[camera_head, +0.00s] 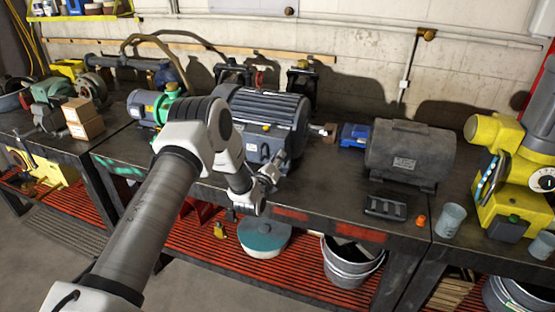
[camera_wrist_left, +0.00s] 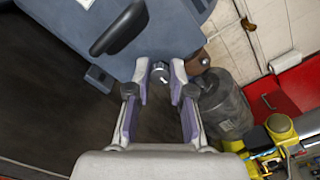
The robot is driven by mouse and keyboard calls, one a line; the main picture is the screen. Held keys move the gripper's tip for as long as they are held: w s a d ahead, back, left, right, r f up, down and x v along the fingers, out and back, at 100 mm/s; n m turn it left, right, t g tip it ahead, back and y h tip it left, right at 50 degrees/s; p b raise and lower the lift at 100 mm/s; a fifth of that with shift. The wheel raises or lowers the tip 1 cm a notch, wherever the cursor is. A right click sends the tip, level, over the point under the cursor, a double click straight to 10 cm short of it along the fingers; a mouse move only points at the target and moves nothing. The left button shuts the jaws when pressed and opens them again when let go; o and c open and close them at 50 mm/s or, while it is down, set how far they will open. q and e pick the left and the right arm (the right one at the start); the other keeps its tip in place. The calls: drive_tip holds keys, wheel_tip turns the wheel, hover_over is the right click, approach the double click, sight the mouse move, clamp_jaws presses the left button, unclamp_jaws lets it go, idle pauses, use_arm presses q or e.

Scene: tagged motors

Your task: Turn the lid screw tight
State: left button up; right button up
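The large blue-grey motor (camera_head: 265,118) with a black ribbed top stands on the dark workbench. A small round screw (camera_wrist_left: 160,73) on its blue face shows in the wrist view. My left gripper (camera_head: 270,174) is at the motor's lower front right side in the head view. In the wrist view its two fingers (camera_wrist_left: 159,80) are apart, one on each side of the screw, with small gaps visible, so it looks open. In the head view the screw is not clearly visible behind the gripper. My right gripper is not in view.
A dark grey motor (camera_head: 408,152) stands to the right, with a black tray (camera_head: 386,207), an orange piece (camera_head: 421,221) and a metal cup (camera_head: 450,219) nearby. A yellow machine (camera_head: 500,170) is at the far right. A smaller blue-green motor (camera_head: 150,107) stands left.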

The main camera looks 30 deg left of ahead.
use_arm(q)
drive_tip(key=o, duration=0.4)
drive_tip(key=shift+s+f, duration=0.1)
drive_tip(key=shift+f, duration=0.15)
drive_tip(key=shift+o, duration=0.2)
drive_tip(key=shift+r, duration=0.15)
drive_tip(key=shift+s, duration=0.1)
drive_tip(key=v, duration=1.1)
drive_tip(key=shift+s, duration=0.35)
